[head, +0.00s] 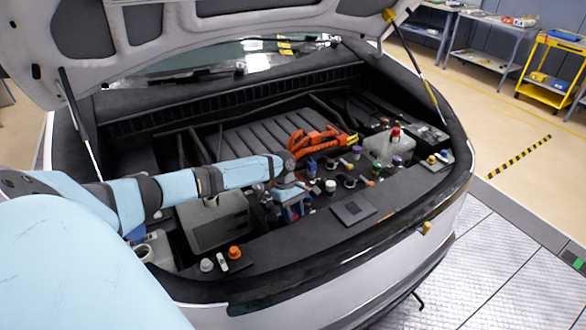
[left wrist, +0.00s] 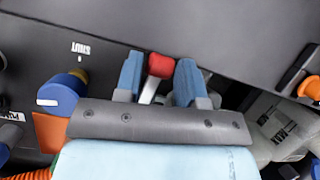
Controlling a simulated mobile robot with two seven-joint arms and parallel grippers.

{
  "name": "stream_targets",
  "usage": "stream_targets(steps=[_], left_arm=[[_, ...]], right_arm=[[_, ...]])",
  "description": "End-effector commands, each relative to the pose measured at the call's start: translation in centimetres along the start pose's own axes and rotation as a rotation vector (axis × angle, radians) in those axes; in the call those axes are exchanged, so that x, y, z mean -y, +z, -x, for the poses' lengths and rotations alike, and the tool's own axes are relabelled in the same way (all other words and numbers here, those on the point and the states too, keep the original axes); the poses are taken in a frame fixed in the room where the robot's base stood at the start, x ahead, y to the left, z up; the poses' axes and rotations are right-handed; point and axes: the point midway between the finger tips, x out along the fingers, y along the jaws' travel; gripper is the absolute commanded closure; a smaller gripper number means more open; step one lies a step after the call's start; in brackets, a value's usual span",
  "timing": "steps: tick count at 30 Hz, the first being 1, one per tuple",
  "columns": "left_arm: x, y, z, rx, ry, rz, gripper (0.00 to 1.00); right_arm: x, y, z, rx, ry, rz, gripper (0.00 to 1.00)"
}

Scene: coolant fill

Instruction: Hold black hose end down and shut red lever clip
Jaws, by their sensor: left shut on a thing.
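My left gripper (head: 291,210) reaches down into the open engine bay, near the front edge. A pale stem runs from the red knob down between the fingers. The lever is hidden by the gripper in the head view. I cannot make out the black hose end in either view. My right gripper is not in view.
A "SHUT" mark (left wrist: 80,49) is printed on the dark panel beside the lever. A blue knob (left wrist: 62,92) sits left of the gripper. Orange hoses (head: 316,141) and a pale reservoir (head: 384,149) lie behind and right. The raised hood (head: 200,35) hangs above.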

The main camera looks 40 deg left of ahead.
Motion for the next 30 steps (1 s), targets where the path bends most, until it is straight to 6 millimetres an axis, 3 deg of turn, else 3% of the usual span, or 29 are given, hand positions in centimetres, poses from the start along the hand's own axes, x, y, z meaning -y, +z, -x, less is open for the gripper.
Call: stream_targets(steps=[17, 30], left_arm=[[0.0, 0.0, 0.4, 0.058, -0.013, 0.0, 0.88], [-0.2, -0.8, 1.8, 0.381, -0.075, -0.002, 0.88]], right_arm=[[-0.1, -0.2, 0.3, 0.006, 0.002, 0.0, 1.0], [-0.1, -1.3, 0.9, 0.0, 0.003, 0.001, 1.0]])
